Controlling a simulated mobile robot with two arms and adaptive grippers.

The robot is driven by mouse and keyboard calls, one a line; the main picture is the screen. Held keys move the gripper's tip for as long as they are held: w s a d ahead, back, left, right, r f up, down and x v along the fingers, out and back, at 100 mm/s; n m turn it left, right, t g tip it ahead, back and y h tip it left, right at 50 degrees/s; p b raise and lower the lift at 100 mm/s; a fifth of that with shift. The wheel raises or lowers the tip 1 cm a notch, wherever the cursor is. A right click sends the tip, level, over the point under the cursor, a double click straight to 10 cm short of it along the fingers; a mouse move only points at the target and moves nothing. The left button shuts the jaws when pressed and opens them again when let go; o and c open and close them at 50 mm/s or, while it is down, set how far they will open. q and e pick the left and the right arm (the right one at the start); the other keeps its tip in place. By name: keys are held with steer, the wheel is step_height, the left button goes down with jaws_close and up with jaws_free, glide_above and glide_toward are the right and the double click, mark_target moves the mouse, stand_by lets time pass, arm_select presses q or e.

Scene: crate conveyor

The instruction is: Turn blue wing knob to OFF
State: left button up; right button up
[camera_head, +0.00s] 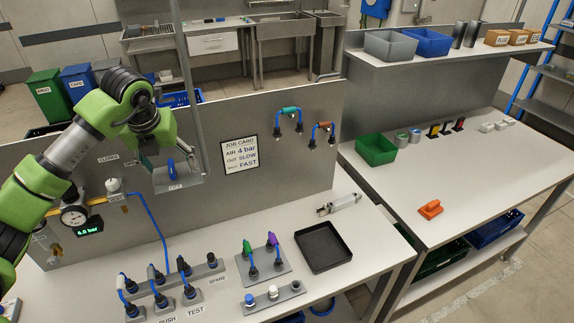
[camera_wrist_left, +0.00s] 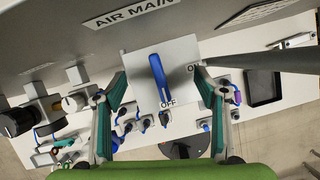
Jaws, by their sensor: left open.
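The blue wing knob (camera_head: 171,166) sits on a grey plate (camera_head: 190,181) at the back panel, with a label below it. In the left wrist view the blue wing knob (camera_wrist_left: 158,78) stands nearly upright, slightly tilted, its lower end just above the word OFF. A partly hidden label starting with O is to its right. My left gripper (camera_wrist_left: 159,74) is open, one teal finger on each side of the knob, with visible gaps. In the head view my left gripper (camera_head: 158,162) is at the knob, partly hidden by its own arm. My right gripper is not in view.
An AIR MAIN sign (camera_wrist_left: 130,12) is above the plate. A grey vertical post (camera_head: 190,75) passes close to the knob's right. A gauge (camera_head: 74,215) and valves are left. Hose fittings (camera_head: 160,290) and a black tray (camera_head: 323,247) are on the bench below.

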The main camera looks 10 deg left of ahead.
mark_target(171, 165)
arm_select(q)
steer(key=shift+d+r+n+g+y+p, duration=0.1)
steer(key=shift+r+n+g+y+p, duration=0.1)
steer(key=shift+n+p, duration=0.4)
steer(key=shift+d+r+n+g+y+p, duration=0.1)
steer(key=shift+n+y+p, duration=0.1)
steer(key=shift+n+p, duration=0.35)
steer(key=b+v, duration=0.3)
steer(key=shift+s+r, duration=0.15)
steer(key=shift+r, duration=0.2)
steer(key=v, duration=0.9)
steer(key=d+f+m+h, duration=0.2)
steer(key=d+h, duration=0.1)
steer(key=d, duration=0.6)
steer(key=s+d+f+m+h, duration=0.1)
steer(key=d+f+m+h, duration=0.1)
steer(key=d, duration=0.7)
steer(key=d+f+m+h, duration=0.2)
steer(key=d+h, duration=0.3)
steer(key=d, duration=0.4)
steer(key=shift+s+d+f+g, duration=0.2)
steer(key=shift+s+f+g, duration=0.1)
steer(key=shift+f+g, duration=0.1)
